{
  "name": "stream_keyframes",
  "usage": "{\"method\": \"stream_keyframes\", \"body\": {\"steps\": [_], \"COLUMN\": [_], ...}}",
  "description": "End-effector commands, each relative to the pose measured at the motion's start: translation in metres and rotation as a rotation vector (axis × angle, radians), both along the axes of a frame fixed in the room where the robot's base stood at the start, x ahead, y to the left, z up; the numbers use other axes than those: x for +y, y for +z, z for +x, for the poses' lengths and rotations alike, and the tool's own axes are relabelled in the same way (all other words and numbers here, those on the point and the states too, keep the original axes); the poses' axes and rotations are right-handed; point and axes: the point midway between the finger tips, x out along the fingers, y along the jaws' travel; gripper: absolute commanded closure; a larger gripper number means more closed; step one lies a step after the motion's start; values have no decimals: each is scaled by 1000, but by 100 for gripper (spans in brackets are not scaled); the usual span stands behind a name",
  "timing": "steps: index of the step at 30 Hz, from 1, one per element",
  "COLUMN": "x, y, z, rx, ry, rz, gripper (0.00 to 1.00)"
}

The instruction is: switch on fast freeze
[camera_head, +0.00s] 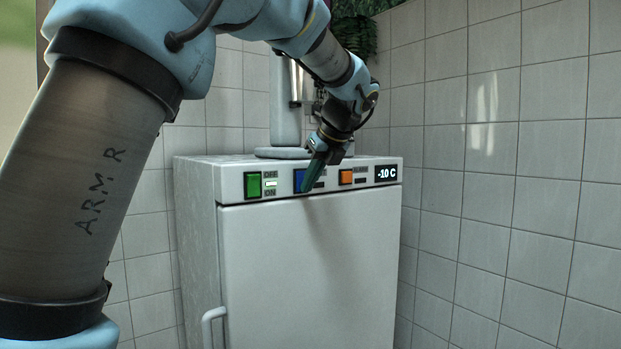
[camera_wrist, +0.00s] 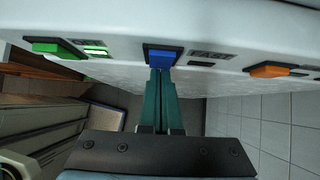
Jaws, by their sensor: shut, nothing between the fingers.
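A white freezer (camera_head: 310,260) stands against the tiled wall, with a control strip along its top front. The blue switch (camera_head: 299,180) sits in the middle of the strip, partly hidden by my gripper. In the wrist view the blue switch (camera_wrist: 162,57) is straight ahead of the fingertips, beside a label reading FAST and a dark indicator (camera_wrist: 201,63). My gripper (camera_head: 308,186) is shut and empty, its green fingers at the blue switch. In the wrist view the fingertips (camera_wrist: 161,72) meet the switch's lower edge; I cannot tell whether they touch it.
A green switch (camera_head: 254,185) with a lit indicator (camera_head: 271,184) is to the left. An orange switch (camera_head: 346,177) with a dark indicator and a display (camera_head: 386,173) reading -10 C are to the right. A door handle (camera_head: 208,325) sticks out at the lower left.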

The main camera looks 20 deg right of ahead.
Motion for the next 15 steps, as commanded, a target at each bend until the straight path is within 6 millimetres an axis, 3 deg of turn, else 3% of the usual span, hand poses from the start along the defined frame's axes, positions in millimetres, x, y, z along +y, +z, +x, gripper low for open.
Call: {"method": "stream_keyframes", "body": {"steps": [15], "x": [1], "y": [8], "z": [1], "rx": [0], "ry": [1], "rz": [1], "gripper": [100]}}
